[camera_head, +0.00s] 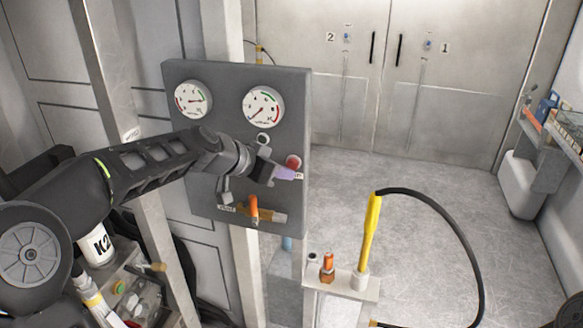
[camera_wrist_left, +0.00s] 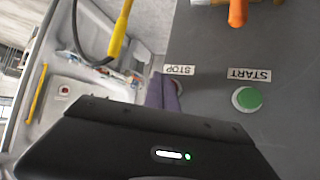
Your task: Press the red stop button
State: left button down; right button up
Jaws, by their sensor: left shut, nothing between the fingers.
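The red stop button (camera_head: 293,161) sits on the right side of the dark grey panel (camera_head: 205,112), below the right gauge. My left gripper (camera_head: 292,175) is at the panel with its purple fingers shut and empty, just below the button in the head view. I cannot tell whether the fingertips touch the button. In the left wrist view the purple fingers (camera_wrist_left: 164,93) are together beside the STOP label (camera_wrist_left: 180,70). The button itself is mostly or wholly hidden there. The green START button (camera_wrist_left: 247,99) shows to their right. My right gripper is not in view.
Two gauges (camera_head: 264,107) are on the panel's upper part. An orange-handled valve (camera_head: 254,209) is low on the panel. A yellow nozzle (camera_head: 369,235) with a black hose stands on a small ledge to the right. The floor (camera_head: 410,190) beyond is clear.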

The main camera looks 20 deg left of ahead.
pick_arm(q)
jog(key=s+b, duration=0.4)
jog(key=s, duration=0.1)
jog(key=shift+b, duration=0.4)
dwell(0.7)
